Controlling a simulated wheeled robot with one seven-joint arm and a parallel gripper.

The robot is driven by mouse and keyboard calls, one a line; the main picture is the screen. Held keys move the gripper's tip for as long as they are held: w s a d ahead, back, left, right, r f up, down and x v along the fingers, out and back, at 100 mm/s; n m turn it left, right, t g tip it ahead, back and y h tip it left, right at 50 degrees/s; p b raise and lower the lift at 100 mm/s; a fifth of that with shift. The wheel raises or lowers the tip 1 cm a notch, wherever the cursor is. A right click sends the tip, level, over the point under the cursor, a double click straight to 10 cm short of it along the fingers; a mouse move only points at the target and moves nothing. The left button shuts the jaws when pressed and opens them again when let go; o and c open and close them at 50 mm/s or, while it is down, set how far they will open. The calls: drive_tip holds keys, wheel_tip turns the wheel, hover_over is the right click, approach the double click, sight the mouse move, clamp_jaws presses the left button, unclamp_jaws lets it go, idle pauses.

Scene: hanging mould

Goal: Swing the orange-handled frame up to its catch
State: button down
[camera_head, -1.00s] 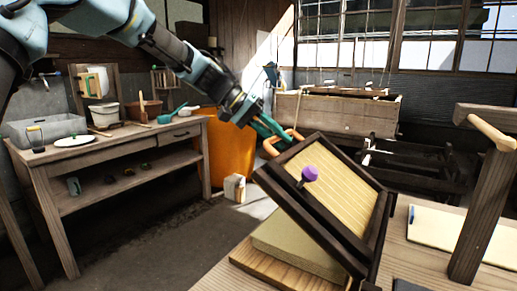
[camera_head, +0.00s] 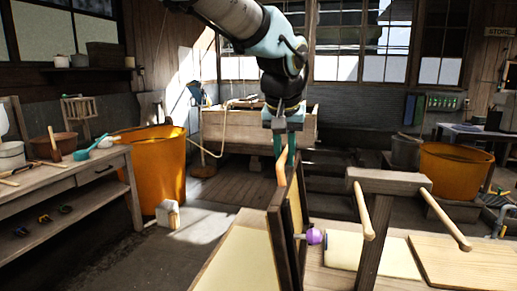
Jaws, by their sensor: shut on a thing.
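The dark wooden frame (camera_head: 278,225) stands steeply raised in the head view, seen nearly edge-on. A purple knob (camera_head: 315,237) sticks out from its right side. The orange handle (camera_head: 282,168) is at its upper end. My gripper (camera_head: 281,145), with teal fingers, is shut on the handle from above; the exact contact is small in the picture. A wooden post with a crossbar and pegs (camera_head: 388,182) stands to the right, apart from the frame. I cannot tell whether it is the catch.
A pale slab (camera_head: 238,262) lies to the left of the frame. A side bench (camera_head: 70,185) is at the left.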

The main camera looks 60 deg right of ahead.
drive_tip(key=shift+t, duration=0.3)
drive_tip(key=shift+s+d+r+p, duration=0.1)
drive_tip(key=shift+s+d+p, duration=0.15)
drive_tip(key=shift+s, duration=0.7)
drive_tip(key=shift+s+d+p, duration=0.1)
drive_tip(key=shift+s+d, duration=0.15)
drive_tip(key=shift+s, duration=0.7)
drive_tip(key=shift+s+d+r+p, duration=0.1)
drive_tip(key=shift+s+d+p, duration=0.15)
drive_tip(key=shift+s, duration=0.7)
drive_tip(key=shift+f, duration=0.1)
drive_tip(key=c, duration=0.8)
unclamp_jaws()
drive_tip(key=b+v, duration=0.2)
drive_tip(key=v, duration=0.9)
